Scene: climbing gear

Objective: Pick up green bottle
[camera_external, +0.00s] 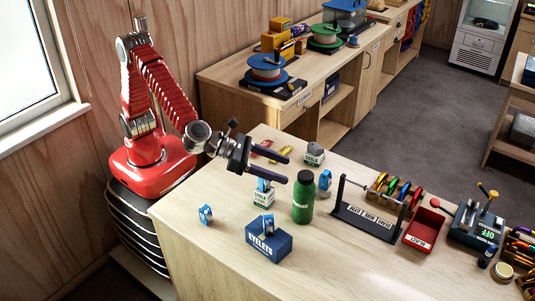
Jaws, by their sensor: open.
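The green bottle (303,200) with a dark cap stands upright on the light wooden workbench (330,262), near its middle. My gripper (284,166) is at the end of the red arm, above the bench and to the upper left of the bottle in the picture. Its two dark fingers are apart and point right toward the bottle. I see nothing between them. The bottle appears apart from the fingers, though the depth gap is hard to judge.
A chalk box (264,196) and a blue eyelets box (268,243) stand left of the bottle. A blue item (325,181) is close behind it. A rack with a rod (368,215) and a red tray (424,230) are to the right. The front bench area is clear.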

